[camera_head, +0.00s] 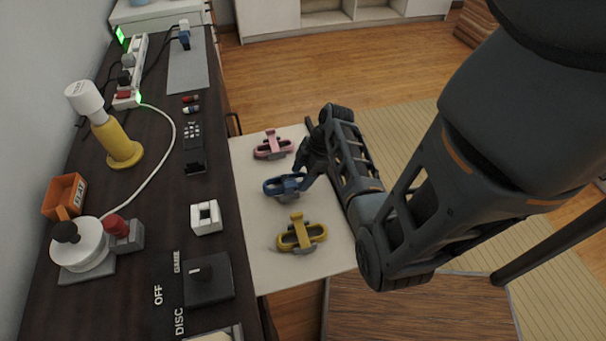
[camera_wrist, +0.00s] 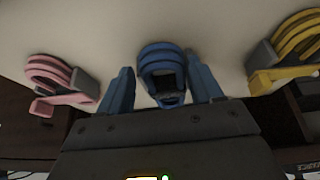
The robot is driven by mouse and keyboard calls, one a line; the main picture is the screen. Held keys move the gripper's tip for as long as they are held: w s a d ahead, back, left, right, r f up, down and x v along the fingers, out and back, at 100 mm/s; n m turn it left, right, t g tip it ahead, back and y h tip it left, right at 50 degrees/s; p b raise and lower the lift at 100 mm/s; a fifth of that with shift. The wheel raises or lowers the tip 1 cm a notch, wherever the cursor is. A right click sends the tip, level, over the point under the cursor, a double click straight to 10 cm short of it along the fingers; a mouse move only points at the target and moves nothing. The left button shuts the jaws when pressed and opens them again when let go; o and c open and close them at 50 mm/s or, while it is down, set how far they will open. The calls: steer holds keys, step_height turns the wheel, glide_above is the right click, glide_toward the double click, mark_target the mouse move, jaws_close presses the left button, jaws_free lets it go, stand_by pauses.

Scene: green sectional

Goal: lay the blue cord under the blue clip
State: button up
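A blue looped cord (camera_head: 281,187) lies on the pale mat, between a pink one and a yellow one. It also shows at the centre of the wrist view (camera_wrist: 160,63). A dark block shows within its loop; I cannot clearly tell a separate blue clip from the cord. My gripper (camera_head: 299,181) is low over the mat at the blue cord's right side. In the wrist view its two blue fingers stand apart, one on each side of the blue cord, with very little gap. I see no clear grip, and the cord's underside is hidden.
The pink cord (camera_head: 273,146) lies behind and the yellow cord (camera_head: 301,235) in front, both close by on the mat (camera_head: 262,271).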

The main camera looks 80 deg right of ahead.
steer(key=o, duration=0.5)
steer(key=f, duration=0.2)
steer(key=s, duration=0.1)
steer(key=shift+a+f, duration=0.3)
steer(key=shift+f, duration=0.1)
steer(key=v, duration=0.3)
steer(key=w+v, duration=0.1)
steer(key=v, duration=0.2)
steer(key=w+d+v, duration=0.1)
steer(key=v, duration=0.3)
steer(key=shift+r+p, duration=0.4)
